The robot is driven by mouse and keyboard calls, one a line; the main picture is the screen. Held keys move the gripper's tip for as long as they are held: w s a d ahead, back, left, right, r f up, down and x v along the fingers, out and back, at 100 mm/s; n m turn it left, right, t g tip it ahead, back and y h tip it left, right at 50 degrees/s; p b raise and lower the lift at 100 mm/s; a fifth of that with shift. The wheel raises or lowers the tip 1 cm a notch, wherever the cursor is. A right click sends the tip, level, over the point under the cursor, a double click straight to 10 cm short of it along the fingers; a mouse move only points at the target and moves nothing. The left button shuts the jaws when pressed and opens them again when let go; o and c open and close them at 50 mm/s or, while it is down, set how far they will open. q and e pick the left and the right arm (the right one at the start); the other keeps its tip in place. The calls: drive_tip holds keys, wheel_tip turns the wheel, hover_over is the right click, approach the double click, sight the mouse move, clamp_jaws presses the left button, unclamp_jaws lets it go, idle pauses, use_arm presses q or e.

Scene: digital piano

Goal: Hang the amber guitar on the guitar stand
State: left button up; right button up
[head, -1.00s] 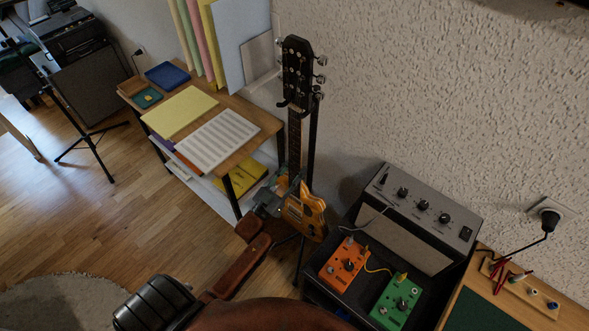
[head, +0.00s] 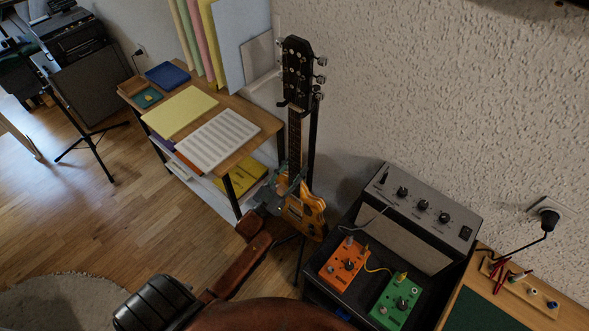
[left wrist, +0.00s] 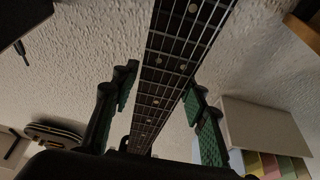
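The amber guitar (head: 308,212) is upright at the wall, its dark headstock (head: 296,72) at the top. The black guitar stand (head: 312,140) rises behind it, with its hook arms at the base of the headstock. The neck appears to hang in that fork. My left gripper (head: 288,184) is at the lower neck, just above the body. In the left wrist view its green-padded fingers (left wrist: 162,98) stand on both sides of the neck (left wrist: 165,75), apart, with slim gaps beside it. My right gripper is not in view.
A grey amplifier (head: 425,215) and orange (head: 344,263) and green (head: 396,303) pedals stand right of the guitar. A wooden shelf (head: 250,140) with papers and folders is close on the left. Wood floor (head: 120,220) is clear farther left.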

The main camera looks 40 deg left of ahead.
use_arm(q)
drive_tip(key=o, duration=0.4)
drive_tip(key=shift+f, duration=0.35)
drive_tip(key=shift+c, duration=0.2)
drive_tip(key=shift+s+f, duration=0.1)
drive_tip(key=shift+f, duration=0.45)
drive_tip(key=shift+s+a, duration=0.1)
drive_tip(key=shift+s, duration=0.7)
drive_tip(key=shift+p+v, duration=0.35)
drive_tip(key=shift+v, duration=1.15)
drive_tip(key=shift+s, duration=0.15)
